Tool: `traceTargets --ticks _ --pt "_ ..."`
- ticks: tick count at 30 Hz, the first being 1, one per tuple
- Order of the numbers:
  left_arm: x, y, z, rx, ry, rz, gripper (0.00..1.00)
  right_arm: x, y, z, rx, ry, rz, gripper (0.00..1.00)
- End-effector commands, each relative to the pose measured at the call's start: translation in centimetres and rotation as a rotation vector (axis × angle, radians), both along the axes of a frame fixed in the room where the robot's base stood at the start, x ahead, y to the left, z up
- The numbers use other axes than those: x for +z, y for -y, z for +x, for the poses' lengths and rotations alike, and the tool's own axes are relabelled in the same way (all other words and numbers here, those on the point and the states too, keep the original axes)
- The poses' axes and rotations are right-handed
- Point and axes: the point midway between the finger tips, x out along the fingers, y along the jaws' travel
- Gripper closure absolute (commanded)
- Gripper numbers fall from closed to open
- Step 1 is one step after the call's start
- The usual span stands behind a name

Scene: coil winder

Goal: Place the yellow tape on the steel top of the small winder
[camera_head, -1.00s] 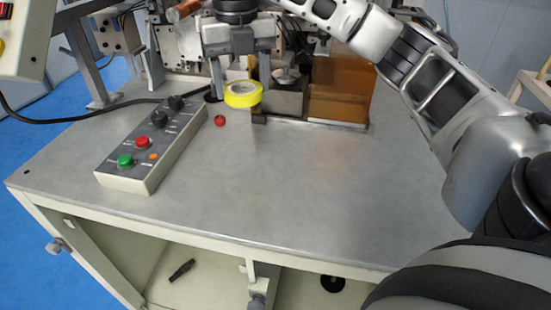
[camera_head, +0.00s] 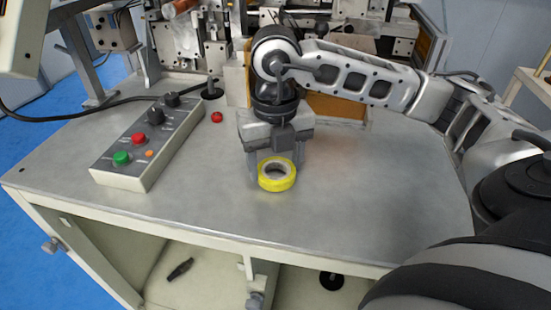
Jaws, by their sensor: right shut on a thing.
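The gripper body hides part of the roll's far side. My left gripper is not in view.
A control box (camera_head: 148,145) with green and red buttons stands on the left of the top. Winder machinery (camera_head: 190,45) and a brown box (camera_head: 338,106) fill the back. The front and right of the top are clear.

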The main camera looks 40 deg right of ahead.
Motion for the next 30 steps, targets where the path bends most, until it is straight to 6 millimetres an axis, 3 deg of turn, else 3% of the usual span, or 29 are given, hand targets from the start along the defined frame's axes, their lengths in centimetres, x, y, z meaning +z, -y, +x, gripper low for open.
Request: traceTargets --ticks 11,12,13,14,25,30 --pt "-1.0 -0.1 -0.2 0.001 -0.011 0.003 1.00 -0.6 0.0 0.0 0.000 0.001 0.000 0.61" --pt "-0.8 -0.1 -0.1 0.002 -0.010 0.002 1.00 -0.4 0.0 0.0 0.000 0.001 0.000 0.28" --pt "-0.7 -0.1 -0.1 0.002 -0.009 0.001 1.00 -0.4 0.0 0.0 0.000 0.000 0.000 0.19" --pt "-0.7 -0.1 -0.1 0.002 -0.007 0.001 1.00 -0.4 0.0 0.0 0.000 0.000 0.000 0.17" --pt "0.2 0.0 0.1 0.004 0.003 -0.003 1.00 0.3 0.0 0.1 0.000 0.002 0.000 0.17" --pt "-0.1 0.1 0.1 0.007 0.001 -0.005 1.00 3.1 0.0 0.2 0.000 0.007 0.002 0.17"
